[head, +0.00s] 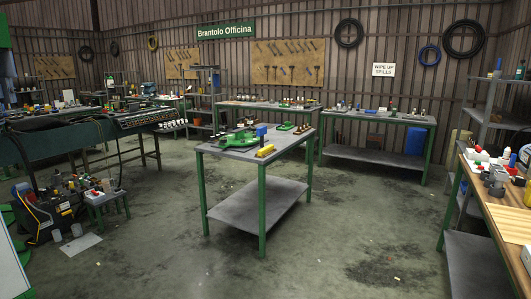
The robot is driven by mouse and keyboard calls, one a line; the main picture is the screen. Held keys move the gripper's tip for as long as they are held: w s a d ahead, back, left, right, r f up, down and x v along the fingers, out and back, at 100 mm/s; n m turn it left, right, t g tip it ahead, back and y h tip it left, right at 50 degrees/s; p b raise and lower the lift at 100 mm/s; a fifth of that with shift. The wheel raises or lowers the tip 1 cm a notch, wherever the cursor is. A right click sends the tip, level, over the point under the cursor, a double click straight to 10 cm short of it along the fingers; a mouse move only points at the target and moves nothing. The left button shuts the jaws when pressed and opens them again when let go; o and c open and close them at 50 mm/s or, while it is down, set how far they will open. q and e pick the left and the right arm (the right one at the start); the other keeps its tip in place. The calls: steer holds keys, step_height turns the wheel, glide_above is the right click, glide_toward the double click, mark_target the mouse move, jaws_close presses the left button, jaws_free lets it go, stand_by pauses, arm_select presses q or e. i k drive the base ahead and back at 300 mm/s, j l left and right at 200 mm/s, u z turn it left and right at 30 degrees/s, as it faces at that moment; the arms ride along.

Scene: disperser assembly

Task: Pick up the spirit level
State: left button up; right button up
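A short yellow bar (265,151), which looks like the spirit level, lies on the near right part of the grey top of the central green-legged table (220,153). It is small in the view, and no vials or markings can be made out. Green parts (237,138) lie to its left on the same top, and a blue block (261,130) stands behind it. Neither of my grippers is in view.
Concrete floor (340,235) is open around the central table. A wooden-topped bench (500,212) with clutter stands at the right edge. Two more benches stand behind. At left are a long dark green machine (60,135), a low stool and floor clutter.

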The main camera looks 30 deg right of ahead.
mark_target(267, 148)
steer(key=i+z, duration=0.4)
steer(key=i, duration=1.05)
steer(key=i+l, duration=0.1)
steer(key=i, duration=2.25)
steer(key=i+j+z, duration=0.15)
steer(key=i+z, duration=0.15)
steer(key=i, duration=0.2)
steer(key=i+j+z, duration=0.25)
steer(key=i, duration=0.25)
